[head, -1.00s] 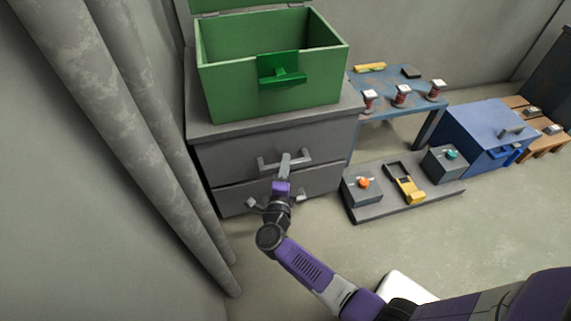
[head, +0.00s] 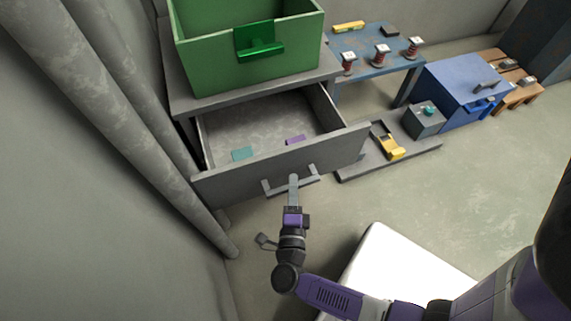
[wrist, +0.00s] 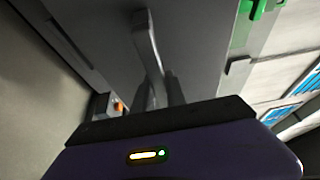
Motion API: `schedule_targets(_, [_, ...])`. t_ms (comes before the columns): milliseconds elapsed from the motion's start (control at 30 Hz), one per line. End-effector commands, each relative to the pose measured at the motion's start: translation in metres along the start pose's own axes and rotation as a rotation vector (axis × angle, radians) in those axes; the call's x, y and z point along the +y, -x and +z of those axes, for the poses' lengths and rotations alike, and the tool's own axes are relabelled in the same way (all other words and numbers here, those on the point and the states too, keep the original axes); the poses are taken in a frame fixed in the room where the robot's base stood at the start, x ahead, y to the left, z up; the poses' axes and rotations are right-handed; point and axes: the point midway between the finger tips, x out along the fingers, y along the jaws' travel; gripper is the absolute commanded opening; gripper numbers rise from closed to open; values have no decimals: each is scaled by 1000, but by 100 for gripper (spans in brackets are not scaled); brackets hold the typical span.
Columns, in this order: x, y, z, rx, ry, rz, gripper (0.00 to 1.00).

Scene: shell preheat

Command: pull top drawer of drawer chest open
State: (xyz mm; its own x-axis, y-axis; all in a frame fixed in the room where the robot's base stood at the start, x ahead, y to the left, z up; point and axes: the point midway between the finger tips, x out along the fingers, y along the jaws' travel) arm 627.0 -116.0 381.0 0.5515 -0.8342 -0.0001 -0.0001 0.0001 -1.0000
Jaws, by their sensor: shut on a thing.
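The grey drawer chest (head: 180,92) stands at the upper left of the head view, and its top drawer (head: 221,185) is pulled well out. Inside the drawer lie a teal flat piece (head: 242,153) and a purple flat piece (head: 296,140). My gripper (head: 293,182) is shut on the drawer's grey bar handle (head: 312,170), near the middle of the drawer front. In the wrist view the handle (wrist: 148,45) runs up from between the fingers, close to the drawer front. The lower drawer is mostly hidden behind the open one.
An open green box (head: 200,60) stands on top of the chest. To the right are a low grey platform (head: 350,172) with devices, a blue table (head: 385,68) with several spools, and a blue cabinet (head: 450,85).

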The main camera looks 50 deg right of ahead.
Motion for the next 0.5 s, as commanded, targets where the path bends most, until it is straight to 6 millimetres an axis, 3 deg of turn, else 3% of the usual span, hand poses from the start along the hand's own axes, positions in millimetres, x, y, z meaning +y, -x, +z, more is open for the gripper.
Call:
schedule_targets(200, [1, 26, -10, -1, 1, 2, 0])
schedule_targets(500, [1, 35, -14, -1, 0, 2, 0])
